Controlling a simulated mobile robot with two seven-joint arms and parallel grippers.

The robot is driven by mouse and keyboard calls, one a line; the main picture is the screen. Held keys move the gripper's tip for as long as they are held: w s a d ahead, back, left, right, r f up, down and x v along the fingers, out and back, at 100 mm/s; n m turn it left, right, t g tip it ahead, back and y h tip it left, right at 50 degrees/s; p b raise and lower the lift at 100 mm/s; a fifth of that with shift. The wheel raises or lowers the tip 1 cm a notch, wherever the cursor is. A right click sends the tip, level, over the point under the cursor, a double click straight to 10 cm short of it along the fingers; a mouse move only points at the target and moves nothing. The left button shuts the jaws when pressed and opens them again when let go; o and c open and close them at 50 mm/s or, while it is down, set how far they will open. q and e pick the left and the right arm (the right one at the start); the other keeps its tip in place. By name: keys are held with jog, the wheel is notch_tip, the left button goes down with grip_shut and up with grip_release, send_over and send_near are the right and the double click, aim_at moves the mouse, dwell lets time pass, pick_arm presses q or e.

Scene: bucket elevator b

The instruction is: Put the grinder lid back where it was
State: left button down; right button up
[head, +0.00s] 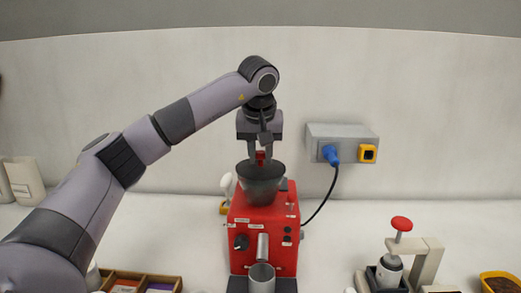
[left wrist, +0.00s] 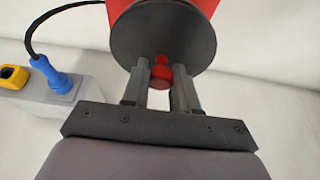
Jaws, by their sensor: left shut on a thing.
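The red grinder (head: 264,232) stands on the counter in the middle of the head view, with a dark grey hopper (head: 261,188) on top. The grinder lid (left wrist: 150,30) is a dark round disc with a red knob (left wrist: 160,76). My left gripper (head: 261,157) points down over the hopper and is shut on the lid's red knob. The lid is at the hopper's rim; I cannot tell whether it rests fully on it. The gripper's fingers (left wrist: 161,88) stand on both sides of the knob in the left wrist view. My right gripper is not in view.
A grey socket box (head: 342,140) with a blue plug (head: 330,154) and a black cable is on the wall to the right. A tamping stand (head: 432,262) stands right of the grinder. A wooden tray (head: 151,277) lies left. A yellow bin (head: 501,284) sits far right.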

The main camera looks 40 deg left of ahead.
pick_arm(q)
jog(key=c, duration=0.9)
grip_release()
jog(key=shift+o, duration=0.2)
jog(key=shift+r, duration=0.25)
jog(key=v, duration=1.2)
jog(key=shift+r, duration=0.35)
jog(key=shift+w+a, duration=0.1)
